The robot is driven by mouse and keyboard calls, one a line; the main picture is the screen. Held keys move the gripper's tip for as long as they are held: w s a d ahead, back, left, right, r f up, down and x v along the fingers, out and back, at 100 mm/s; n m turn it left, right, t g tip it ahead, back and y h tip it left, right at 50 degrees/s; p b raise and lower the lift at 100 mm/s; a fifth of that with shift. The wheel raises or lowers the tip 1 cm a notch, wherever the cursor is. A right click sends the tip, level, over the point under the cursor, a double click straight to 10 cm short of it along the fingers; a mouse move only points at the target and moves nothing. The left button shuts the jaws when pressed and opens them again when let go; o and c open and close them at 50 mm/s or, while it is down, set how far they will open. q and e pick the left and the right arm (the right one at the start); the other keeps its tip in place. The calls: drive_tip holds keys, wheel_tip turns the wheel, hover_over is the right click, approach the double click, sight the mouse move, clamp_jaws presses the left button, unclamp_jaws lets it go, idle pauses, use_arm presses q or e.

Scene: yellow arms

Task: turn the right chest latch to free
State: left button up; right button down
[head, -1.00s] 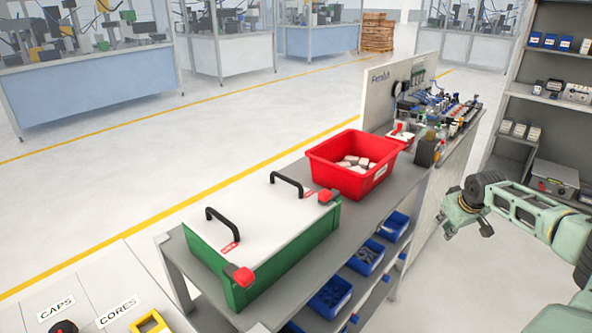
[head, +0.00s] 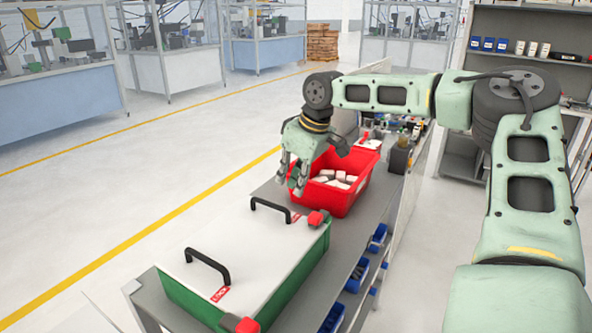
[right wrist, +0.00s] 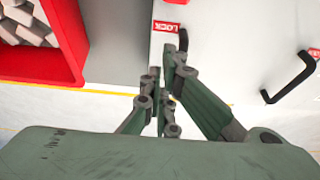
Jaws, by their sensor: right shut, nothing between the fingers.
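The green chest (head: 293,271) with a white lid (head: 240,250) stands on the grey bench. Its right latch is a red knob (head: 317,218) at the lid's far right corner, beside a red label and a black handle (head: 270,207). The other red latch (head: 247,325) is at the near corner. My right gripper (head: 290,184) is shut and empty, above the far end of the chest beside the red bin. The right wrist view shows its fingers (right wrist: 165,72) near a red LOCK label (right wrist: 166,26) and a handle. My left gripper is out of view.
The red bin (head: 338,207) holding whitish blocks stands just beyond the chest; it also shows in the right wrist view (right wrist: 62,50). Blue bins (head: 356,275) sit below the bench top. Shelves (head: 530,25) stand at the right. The floor at left is open.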

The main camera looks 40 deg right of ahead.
sight(319, 216)
drive_tip(key=x, duration=0.4)
drive_tip(key=shift+w+a+f+p, duration=0.1)
drive_tip(key=shift+w+f+p, duration=0.15)
drive_tip(key=shift+w+p, duration=0.05)
drive_tip(key=s, duration=0.1)
drive_tip(key=s+d+p, duration=0.1)
drive_tip(key=shift+s+r, duration=0.1)
drive_tip(key=shift+s, duration=0.25)
drive_tip(key=shift+s+d+p, duration=0.1)
drive_tip(key=shift+s+p, duration=0.25)
drive_tip(key=shift+s, duration=0.25)
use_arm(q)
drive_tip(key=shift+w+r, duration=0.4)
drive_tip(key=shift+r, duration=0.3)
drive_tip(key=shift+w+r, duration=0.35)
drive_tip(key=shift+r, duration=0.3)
use_arm(e)
drive_tip(key=shift+f, duration=0.2)
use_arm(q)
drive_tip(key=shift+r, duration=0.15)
use_arm(e)
drive_tip(key=shift+r, duration=0.1)
